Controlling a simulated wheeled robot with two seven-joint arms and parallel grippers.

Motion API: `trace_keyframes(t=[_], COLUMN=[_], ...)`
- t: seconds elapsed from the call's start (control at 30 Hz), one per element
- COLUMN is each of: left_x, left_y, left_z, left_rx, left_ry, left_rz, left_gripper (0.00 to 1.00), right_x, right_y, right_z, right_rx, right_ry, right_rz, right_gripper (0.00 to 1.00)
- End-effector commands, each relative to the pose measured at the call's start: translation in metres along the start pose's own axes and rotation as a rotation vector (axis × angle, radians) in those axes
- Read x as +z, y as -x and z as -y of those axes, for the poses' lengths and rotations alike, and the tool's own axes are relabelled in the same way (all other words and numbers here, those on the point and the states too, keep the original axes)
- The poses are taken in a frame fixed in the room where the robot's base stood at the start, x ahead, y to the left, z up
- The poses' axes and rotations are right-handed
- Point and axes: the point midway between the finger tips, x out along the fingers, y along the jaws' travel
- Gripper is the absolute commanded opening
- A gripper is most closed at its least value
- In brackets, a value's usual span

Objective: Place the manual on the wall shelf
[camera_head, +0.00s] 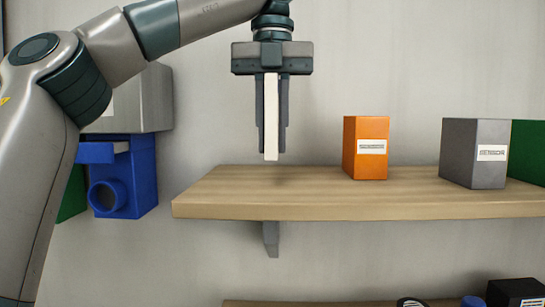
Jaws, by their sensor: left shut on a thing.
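My left gripper (272,140) points straight down above the left part of the wooden wall shelf (300,207). It is shut on a thin, upright white item, which I take to be the manual (271,118), seen edge-on between the fingers. The lower end of the manual sticks out a little below the fingertips. It appears just above the shelf's top near its left end; whether it touches the board I cannot tell. My right gripper is out of view.
An orange box (366,148) stands on the shelf right of my gripper. A grey box (475,153) and a green box (527,152) stand further right. Blue and grey equipment (125,178) is at the left. A lower shelf (320,303) holds dark items.

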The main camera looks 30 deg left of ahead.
Motion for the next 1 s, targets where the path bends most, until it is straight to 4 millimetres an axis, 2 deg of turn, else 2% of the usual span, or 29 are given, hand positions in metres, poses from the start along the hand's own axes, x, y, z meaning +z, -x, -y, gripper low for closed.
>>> trace_keyframes(t=[0.17, 0.5, 1.0], left_x=[0.0, 0.0, 0.0], left_y=[-0.006, -0.037, -0.044], left_z=[0.0, 0.0, 0.0], left_rx=[0.0, 0.0, 0.0], left_ry=[0.0, -0.002, 0.0], left_rz=[-0.003, -0.003, 0.0], left_gripper=[0.0, 0.0, 0.0], right_x=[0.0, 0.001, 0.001], right_y=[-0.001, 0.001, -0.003], right_z=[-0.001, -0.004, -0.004], right_rx=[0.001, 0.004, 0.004], right_ry=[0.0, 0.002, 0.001], right_rz=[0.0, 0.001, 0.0], right_gripper=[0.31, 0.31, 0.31])
